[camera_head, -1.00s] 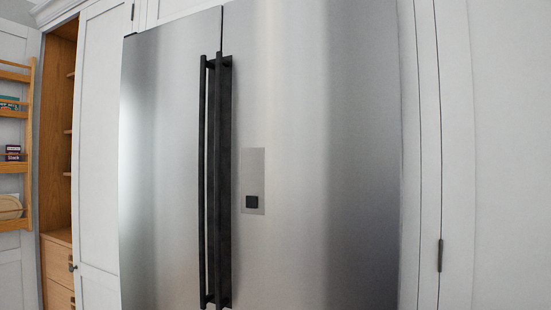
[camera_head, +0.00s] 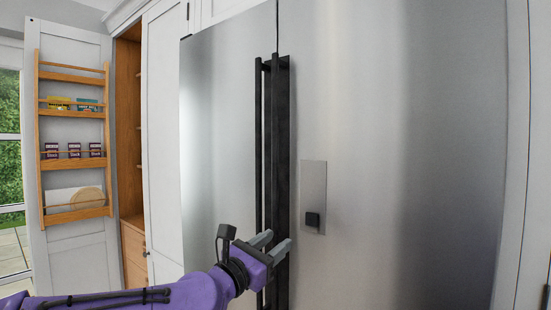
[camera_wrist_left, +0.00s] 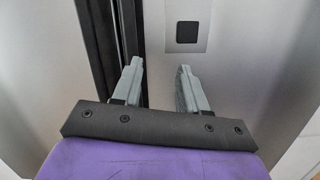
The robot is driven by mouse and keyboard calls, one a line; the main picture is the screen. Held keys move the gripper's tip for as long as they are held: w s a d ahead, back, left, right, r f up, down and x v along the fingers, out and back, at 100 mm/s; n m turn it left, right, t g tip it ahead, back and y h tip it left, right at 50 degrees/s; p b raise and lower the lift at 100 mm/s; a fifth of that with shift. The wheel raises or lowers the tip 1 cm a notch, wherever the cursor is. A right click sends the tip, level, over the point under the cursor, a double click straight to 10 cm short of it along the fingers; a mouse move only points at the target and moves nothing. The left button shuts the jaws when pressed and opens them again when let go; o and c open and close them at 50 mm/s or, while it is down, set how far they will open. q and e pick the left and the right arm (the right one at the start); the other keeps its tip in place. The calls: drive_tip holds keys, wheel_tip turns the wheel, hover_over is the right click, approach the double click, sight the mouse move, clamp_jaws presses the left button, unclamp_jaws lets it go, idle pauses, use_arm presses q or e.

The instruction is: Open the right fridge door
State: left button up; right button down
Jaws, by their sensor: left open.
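The right fridge door (camera_head: 400,120) is brushed steel and looks shut, flush with the left fridge door (camera_head: 220,130). Two long black vertical handles stand side by side at the seam; the right handle (camera_head: 279,130) is beside the left handle (camera_head: 259,130). My left gripper (camera_head: 279,242) is open and empty in front of the lower part of the handles. In the left wrist view, the dark handles (camera_wrist_left: 100,35) lie left of and behind the left finger. The gap between the fingers (camera_wrist_left: 158,70) faces mostly bare door steel. My right gripper is out of view.
A grey panel with a black square (camera_head: 312,219) is on the right door, right of the handles. At left, an open cupboard door (camera_head: 68,225) carries wooden racks (camera_head: 75,213) with boxes. White panels flank the fridge.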

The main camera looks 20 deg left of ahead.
sight(274, 171)
use_arm(q)
drive_tip(key=s+a+r+n+t, duration=0.1)
drive_tip(key=a+r, duration=0.1)
drive_tip(key=r, duration=0.4)
drive_tip(key=s+a+r+n+t, duration=0.1)
drive_tip(key=s+a+r+n, duration=0.15)
drive_tip(key=r, duration=0.35)
drive_tip(key=shift+m, duration=0.45)
drive_tip(key=p+x, duration=0.4)
drive_tip(key=x, duration=0.6)
drive_tip(key=shift+w+a+p, duration=0.1)
drive_tip(key=shift+w+p, duration=0.15)
drive_tip(key=shift+p, duration=0.1)
drive_tip(key=shift+w, duration=0.35)
clamp_jaws()
